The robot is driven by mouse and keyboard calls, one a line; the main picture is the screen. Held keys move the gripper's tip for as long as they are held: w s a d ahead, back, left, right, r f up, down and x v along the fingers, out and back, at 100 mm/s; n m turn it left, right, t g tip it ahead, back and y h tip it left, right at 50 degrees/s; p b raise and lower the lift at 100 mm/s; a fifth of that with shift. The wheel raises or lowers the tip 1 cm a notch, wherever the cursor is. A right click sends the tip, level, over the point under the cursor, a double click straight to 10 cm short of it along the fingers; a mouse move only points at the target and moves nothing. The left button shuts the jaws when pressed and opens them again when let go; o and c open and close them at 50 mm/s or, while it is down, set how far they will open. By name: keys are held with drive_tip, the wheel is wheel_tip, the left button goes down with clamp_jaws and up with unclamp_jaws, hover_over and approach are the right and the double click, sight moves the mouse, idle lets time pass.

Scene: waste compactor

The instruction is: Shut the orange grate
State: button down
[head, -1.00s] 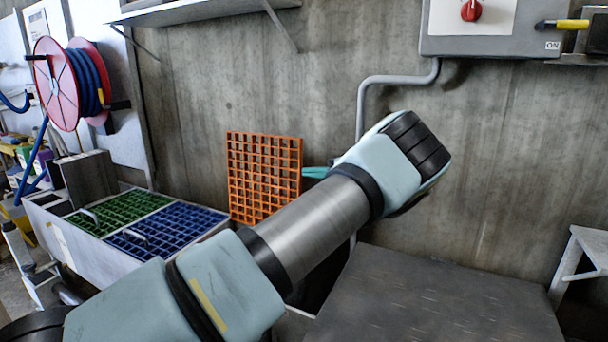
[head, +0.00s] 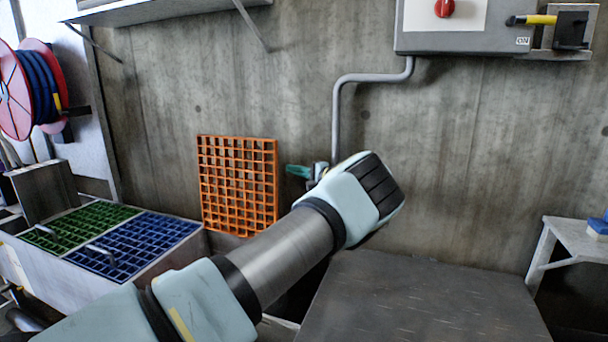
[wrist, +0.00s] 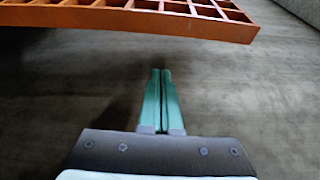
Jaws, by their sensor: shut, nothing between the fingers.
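The orange grate (head: 237,185) stands open and upright in front of the concrete wall, at the right end of the row of grates. Its bottom edge is near the right end of the bin with the green and blue grates. In the wrist view the orange grate (wrist: 135,18) crosses the top, with its corner at the upper right. My gripper (wrist: 161,75) is shut and empty, its two green fingers together, below the grate's edge in that view. In the head view my gripper (head: 297,171) shows just right of the grate, partly hidden behind my arm.
A green grate (head: 82,226) and a blue grate (head: 132,243) lie flat on the bin at left. A dark flat surface (head: 420,300) is at lower right. A grey control box (head: 450,30) and a conduit (head: 337,110) are on the wall. A hose reel (head: 35,88) is at left.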

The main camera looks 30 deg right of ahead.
drive_tip(key=shift+a+r, duration=0.15)
drive_tip(key=shift+a, duration=1.95)
